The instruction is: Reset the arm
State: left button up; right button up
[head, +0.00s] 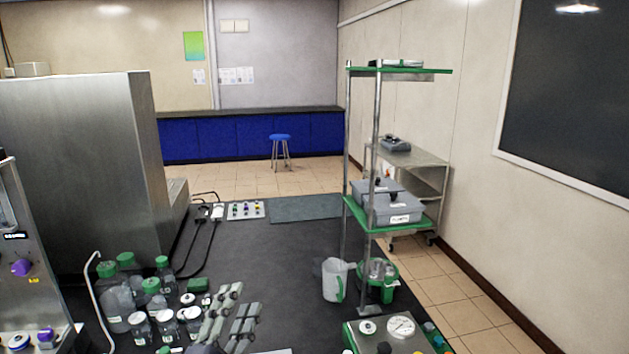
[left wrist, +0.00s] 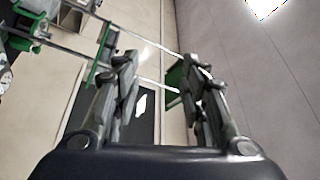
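My left gripper (head: 241,298) shows at the bottom of the head view, left of centre, its grey jointed fingers pointing up and away from me. In the left wrist view the two fingers (left wrist: 158,70) stand apart with nothing between them, so it is open and empty. In the head view it is beside or in front of several small lidded jars (head: 167,323); I cannot tell whether it touches any. My right gripper is in neither view.
Green-capped bottles (head: 117,303) crowd the bench left of the gripper. A steel rack with green shelves (head: 362,216), a pitcher (head: 335,280) and a panel with a round gauge (head: 401,326) stand to the right. The dark benchtop (head: 270,260) is clear in the middle.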

pick_arm(q)
jog(key=s+a+f+n+g+y, duration=0.35)
jog(key=s+f+n+g, duration=0.35)
jog(key=f, duration=0.4)
jog(key=s+a+f+n+g+y, duration=0.2)
jog(key=s+a+f+n+g, duration=0.25)
jog(key=s+f, duration=0.55)
jog(key=s+d+f+n+g+h, duration=0.15)
jog(key=s+f+g, duration=0.4)
jog(key=s, duration=0.65)
notch_tip(320, 180, down, 32)
jog(key=s+g+b, duration=0.1)
jog(key=s+b, duration=0.1)
jog(key=b, duration=0.3)
jog(key=s+a+f+b, duration=0.1)
jog(key=s+f+b, duration=0.1)
jog(key=s+f, duration=0.6)
jog(key=s+a+f+g+b, duration=0.1)
jog(key=s+a+f+b, duration=0.1)
jog(key=s+f, duration=0.7)
notch_tip(320, 180, down, 5)
jog(key=shift+r+b, duration=0.2)
jog(key=shift+b, duration=0.3)
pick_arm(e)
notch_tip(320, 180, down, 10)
pick_arm(q)
jog(key=shift+c, duration=0.5)
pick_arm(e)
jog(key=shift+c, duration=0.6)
